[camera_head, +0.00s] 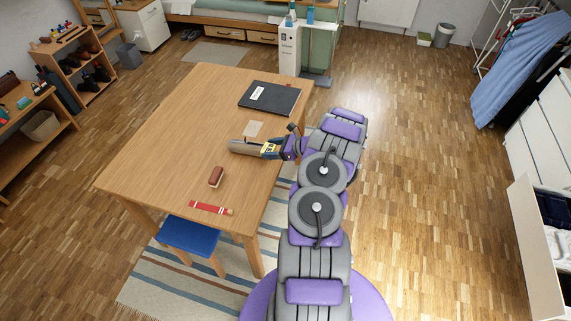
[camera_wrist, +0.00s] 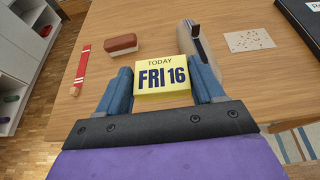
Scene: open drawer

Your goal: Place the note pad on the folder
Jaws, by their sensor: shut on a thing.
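The note pad (camera_wrist: 162,78) is yellow and reads "TODAY FRI 16". In the wrist view it sits between the two blue fingers of my gripper (camera_wrist: 163,88), which is shut on it. In the head view the pad (camera_head: 268,149) shows small at my gripper (camera_head: 266,150), over the right side of the wooden table. The folder (camera_head: 270,98) is black with a white label and lies flat near the table's far right corner, beyond my gripper. Only a corner of the folder (camera_wrist: 302,22) shows at the top right of the wrist view.
A grey elongated object (camera_head: 242,147) lies just beyond the pad. A pale card (camera_head: 253,129) lies between my gripper and the folder. A brown eraser-like block (camera_head: 216,176) and a red strip (camera_head: 210,208) lie on the near side. The table's left half is clear.

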